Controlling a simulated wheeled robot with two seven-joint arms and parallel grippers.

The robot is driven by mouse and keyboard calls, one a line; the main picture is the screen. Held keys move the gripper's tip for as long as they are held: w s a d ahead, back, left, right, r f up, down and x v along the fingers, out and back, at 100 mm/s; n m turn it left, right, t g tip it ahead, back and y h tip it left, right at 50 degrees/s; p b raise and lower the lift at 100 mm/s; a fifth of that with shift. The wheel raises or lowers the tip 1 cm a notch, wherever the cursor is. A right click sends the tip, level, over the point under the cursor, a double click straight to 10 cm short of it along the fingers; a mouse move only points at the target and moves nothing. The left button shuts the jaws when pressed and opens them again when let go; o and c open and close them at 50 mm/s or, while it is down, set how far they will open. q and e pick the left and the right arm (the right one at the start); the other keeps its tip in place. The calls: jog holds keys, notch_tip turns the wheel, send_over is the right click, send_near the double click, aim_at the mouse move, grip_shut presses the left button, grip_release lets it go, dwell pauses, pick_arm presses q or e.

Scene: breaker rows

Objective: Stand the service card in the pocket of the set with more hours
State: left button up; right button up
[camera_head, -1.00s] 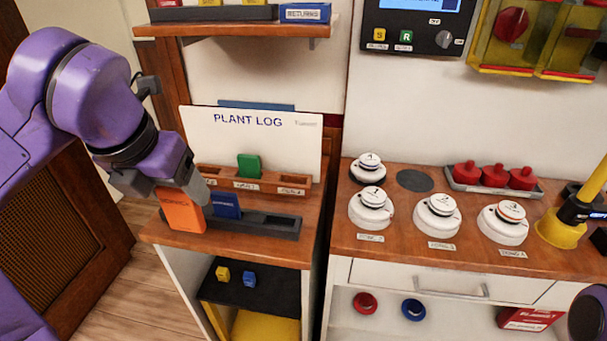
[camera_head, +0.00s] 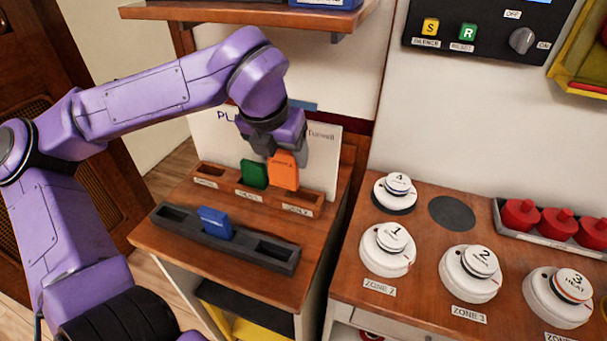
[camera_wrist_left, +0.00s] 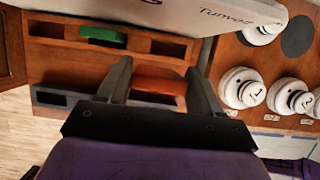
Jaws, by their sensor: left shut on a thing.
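The orange service card (camera_head: 285,171) is held upright in my left gripper (camera_head: 277,148); in the left wrist view the card (camera_wrist_left: 160,85) shows edge-on between the two fingers. It is above the wooden pocket rack (camera_head: 232,193), close to the right pocket. I cannot tell whether its lower edge touches the rack. A green card (camera_head: 254,173) stands in the middle pocket. In the left wrist view the right pocket (camera_wrist_left: 168,48) looks empty. The pocket labels are too small to read surely. My arm partly covers the Plant Log board (camera_head: 322,155). My right gripper is out of view.
A dark rack (camera_head: 280,258) in front holds a blue card (camera_head: 215,222) in its middle, with open slots either side. White detectors (camera_head: 388,249) and a tray of red parts (camera_head: 555,222) stand on the right counter. A shelf (camera_head: 240,14) hangs above.

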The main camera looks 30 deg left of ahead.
pick_arm(q)
jog(key=shift+w+d+x, duration=0.1)
jog(key=shift+d+x, duration=0.25)
jog(key=shift+x, duration=1.2)
jog(key=shift+w+d+x, duration=0.1)
jog(key=shift+d+x, duration=0.25)
jog(key=shift+x, duration=1.2)
jog(key=shift+w+d+x, duration=0.1)
jog(key=shift+d+x, duration=0.25)
jog(key=shift+x, duration=1.2)
jog(key=shift+f, duration=0.1)
jog(key=shift+f, duration=0.1)
jog(key=o, duration=1.1)
jog(key=shift+c, duration=0.2)
jog(key=shift+r, duration=0.35)
jog(key=v, duration=1.1)
jog(key=shift+s+r, duration=0.2)
jog(key=shift+r, duration=0.15)
